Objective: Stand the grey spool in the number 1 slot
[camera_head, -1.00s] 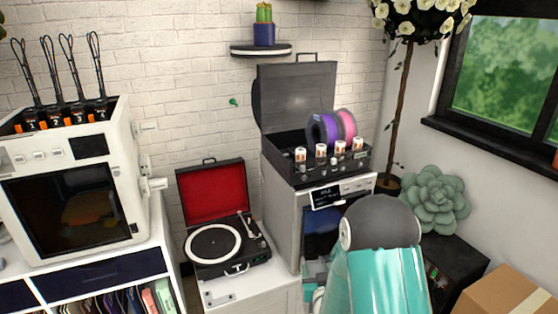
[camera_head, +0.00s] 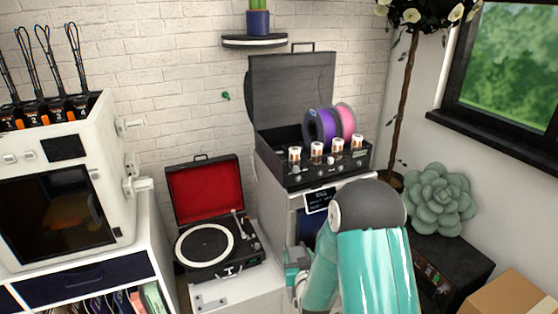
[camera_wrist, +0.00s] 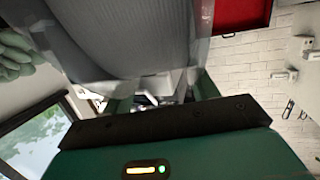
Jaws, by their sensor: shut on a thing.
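In the wrist view, the grey spool (camera_wrist: 120,35) fills the upper left, with a clear rim and grey windings, very close to the camera. My gripper (camera_wrist: 160,98) is shut on it; the contact is partly hidden. In the head view, a small part of my gripper (camera_head: 294,262) shows left of my arm, and the spool is hidden. The open black case (camera_head: 300,178) has several white-and-orange markers along its front; their numbers are too small to read. A purple spool (camera_head: 318,125) and a pink spool (camera_head: 346,120) stand upright in it, side by side, towards its right.
The case's raised lid (camera_head: 290,90) stands behind. A record player (camera_head: 210,250) with an open red lid is to the left. A white printer (camera_head: 60,190) is at far left. A green plant (camera_head: 438,200) and a cardboard box (camera_head: 515,295) are at right.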

